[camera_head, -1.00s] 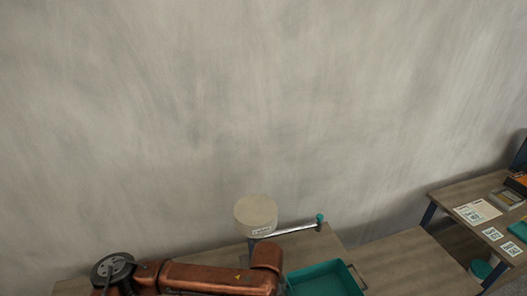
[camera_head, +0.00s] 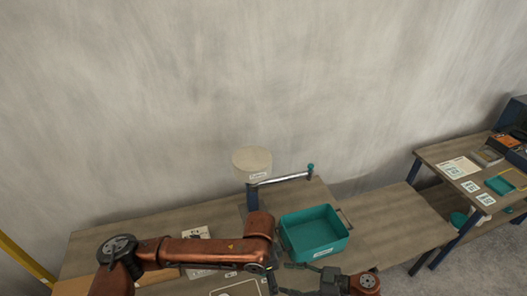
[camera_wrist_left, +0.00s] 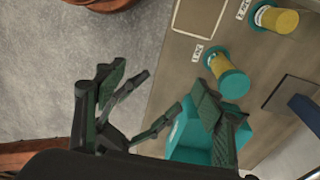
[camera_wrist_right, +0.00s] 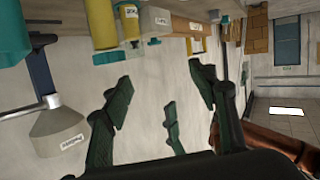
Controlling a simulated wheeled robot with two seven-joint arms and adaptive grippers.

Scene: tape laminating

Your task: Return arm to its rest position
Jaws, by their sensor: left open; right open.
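My right gripper (camera_head: 287,279) is at the bottom edge of the head view, in front of the teal bin. In the right wrist view its dark green fingers (camera_wrist_right: 162,90) are spread and empty. My left arm (camera_head: 205,251) reaches in over the table from the left; its gripper cannot be clearly made out in the head view. In the left wrist view the left gripper's fingers (camera_wrist_left: 158,98) are spread, with nothing between them. The teal bin shows behind the right-hand finger there; I cannot tell how far away it is.
The teal bin (camera_head: 318,233) stands on the wooden table (camera_head: 395,225) beside a round beige head (camera_head: 252,161) with a metal lever (camera_head: 285,179). Yellow rolls (camera_wrist_left: 222,68) stand near labels in the left wrist view. A side table (camera_head: 440,152) is at right. Bare tabletop lies right of the bin.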

